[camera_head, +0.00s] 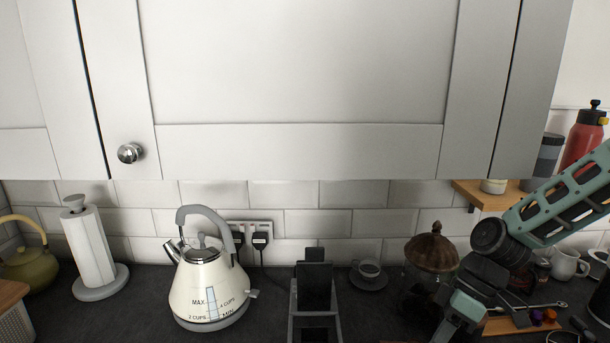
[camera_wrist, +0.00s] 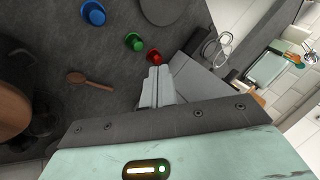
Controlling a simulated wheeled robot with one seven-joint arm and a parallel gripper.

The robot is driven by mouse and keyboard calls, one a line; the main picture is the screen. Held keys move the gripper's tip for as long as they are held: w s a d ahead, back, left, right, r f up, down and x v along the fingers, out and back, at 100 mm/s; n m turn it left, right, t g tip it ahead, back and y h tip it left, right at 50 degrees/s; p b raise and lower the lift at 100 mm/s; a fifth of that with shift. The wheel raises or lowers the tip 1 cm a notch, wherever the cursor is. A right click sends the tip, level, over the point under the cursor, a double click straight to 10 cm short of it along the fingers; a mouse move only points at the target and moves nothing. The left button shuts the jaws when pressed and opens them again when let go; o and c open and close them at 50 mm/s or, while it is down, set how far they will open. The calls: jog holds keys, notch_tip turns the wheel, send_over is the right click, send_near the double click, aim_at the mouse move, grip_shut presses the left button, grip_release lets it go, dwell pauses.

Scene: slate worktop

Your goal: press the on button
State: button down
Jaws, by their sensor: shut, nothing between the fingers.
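A small red button-like piece (camera_wrist: 155,58) and a green one (camera_wrist: 134,41) sit on the dark worktop (camera_wrist: 105,110) in the wrist view. I cannot read any marking that says which is the on button. My gripper (camera_wrist: 157,72) is shut and empty, its pale fingertips pointing at the worktop just beside the red piece. I cannot tell whether they touch it. In the head view, my arm comes in from the right and my gripper's mint body is low at the right; its fingertips are hidden there, and I cannot make out the red and green pieces.
A blue round piece (camera_wrist: 93,13) and a wooden spoon (camera_wrist: 90,78) lie on the worktop. A cream kettle (camera_head: 207,293), a paper towel roll (camera_head: 88,248), a black stand (camera_head: 314,286), a cup (camera_head: 369,269) and a brown-lidded jar (camera_head: 432,252) stand along the back. Cupboards (camera_head: 295,70) hang above.

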jog(key=s+d+r+m+t+h, duration=0.4)
jog(key=d+r+m+t+h, duration=0.2)
jog(key=d+r+m, duration=0.4)
jog(key=s+a+f+n+g+b, duration=0.1)
jog(key=s+a+n+b, duration=0.1)
jog(key=s+a, duration=0.5)
jog(key=s+a+f+n+g+b, duration=0.1)
jog(key=s+a+n+b, duration=0.2)
jog(key=a, duration=0.9)
jog(key=s+n, duration=0.1)
jog(key=s, duration=0.2)
jog(key=shift+s+a+f+n+g+y, duration=0.15)
jog(key=shift+s+f+n+g+y, duration=0.15)
jog(key=shift+s+f+g, duration=0.1)
